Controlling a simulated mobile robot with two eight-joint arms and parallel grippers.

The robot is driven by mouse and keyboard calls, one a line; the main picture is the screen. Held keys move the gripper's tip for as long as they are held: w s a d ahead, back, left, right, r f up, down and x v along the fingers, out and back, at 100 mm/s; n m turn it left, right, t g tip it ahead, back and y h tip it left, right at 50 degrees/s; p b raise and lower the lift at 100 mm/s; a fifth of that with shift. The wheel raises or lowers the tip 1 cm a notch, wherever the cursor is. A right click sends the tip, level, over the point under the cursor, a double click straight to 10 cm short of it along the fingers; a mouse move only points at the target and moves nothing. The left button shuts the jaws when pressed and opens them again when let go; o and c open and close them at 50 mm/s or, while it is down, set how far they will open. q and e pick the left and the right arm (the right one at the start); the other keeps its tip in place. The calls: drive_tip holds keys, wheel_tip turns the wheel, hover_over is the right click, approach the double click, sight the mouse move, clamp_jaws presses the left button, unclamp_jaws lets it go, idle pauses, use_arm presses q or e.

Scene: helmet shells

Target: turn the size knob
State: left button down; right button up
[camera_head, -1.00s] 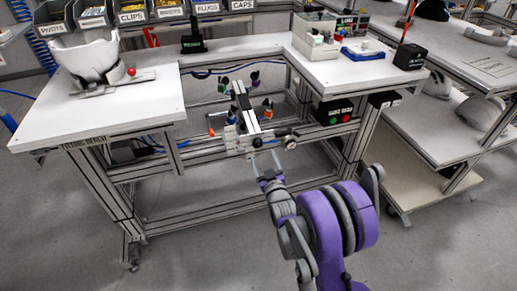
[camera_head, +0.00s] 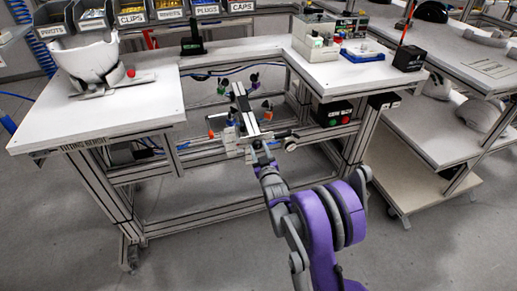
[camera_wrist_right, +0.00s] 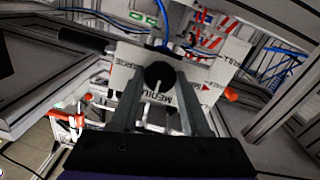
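The size knob (camera_wrist_right: 158,75) is round and black in the right wrist view. It stands in front of a white plate (camera_wrist_right: 207,73) with printed size words, "MEDIUM" partly readable below the knob. My right gripper (camera_wrist_right: 158,78) is open, with one finger on each side of the knob and a small gap showing at each side. I cannot tell how deep the fingertips reach along it. In the head view my right gripper (camera_head: 262,156) is at the front of the fixture (camera_head: 243,107) below the bench, largely covering the knob. My left gripper is not in view.
A white helmet shell (camera_head: 90,60) stands on the left bench top (camera_head: 60,115). Another dark round knob (camera_head: 291,144) sits right of my gripper. A control box with red and green buttons (camera_head: 334,113) hangs at the right. Bench rails and legs surround the fixture.

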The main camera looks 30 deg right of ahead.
clamp_jaws()
